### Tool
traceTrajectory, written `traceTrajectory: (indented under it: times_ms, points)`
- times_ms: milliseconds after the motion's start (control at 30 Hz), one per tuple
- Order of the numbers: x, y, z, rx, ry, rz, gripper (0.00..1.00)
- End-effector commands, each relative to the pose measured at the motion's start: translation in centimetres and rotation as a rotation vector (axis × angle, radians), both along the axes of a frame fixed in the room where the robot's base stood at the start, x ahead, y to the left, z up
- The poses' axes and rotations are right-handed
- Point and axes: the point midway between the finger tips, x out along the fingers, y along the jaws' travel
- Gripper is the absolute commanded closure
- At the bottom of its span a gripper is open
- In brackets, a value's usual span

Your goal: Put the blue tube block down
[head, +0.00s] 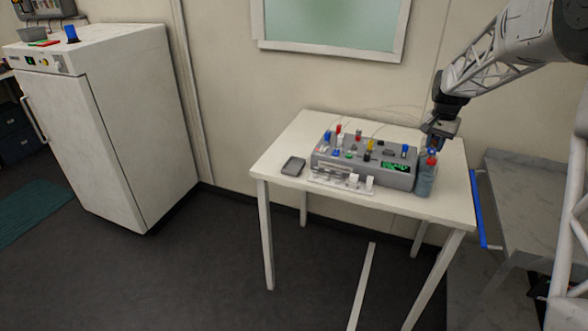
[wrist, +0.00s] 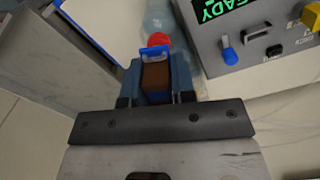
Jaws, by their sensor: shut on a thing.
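My gripper (head: 438,134) is over the right end of the white table in the head view. In the wrist view my gripper (wrist: 156,78) is shut on the blue tube block (wrist: 154,53). The block shows a blue edge at its far end and a brown face between the fingers; the rest is hidden. In the head view only a small blue patch shows under the fingers. A clear bottle with a red cap (head: 428,178) stands just below the gripper. In the wrist view its red cap (wrist: 158,40) appears right beyond the block; I cannot tell whether they touch.
A grey bioreactor unit (head: 345,175) with a green display and several coloured knobs stands left of the bottle. A white table (head: 280,155) has a dark dish (head: 293,166) at left, with free surface around it. A grey bench (head: 525,190) stands right; a white cabinet (head: 115,140) stands far left.

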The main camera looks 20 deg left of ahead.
Motion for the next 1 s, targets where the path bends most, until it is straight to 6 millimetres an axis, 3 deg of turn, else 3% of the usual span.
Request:
traceTrajectory:
  times_ms: [367,1000]
  points:
    - [-1.4,5.7,-1.7,0.000,0.000,-0.140,1.00]
    - [-6.5,21.4,-6.9,-0.001,0.001,-0.656,1.00]
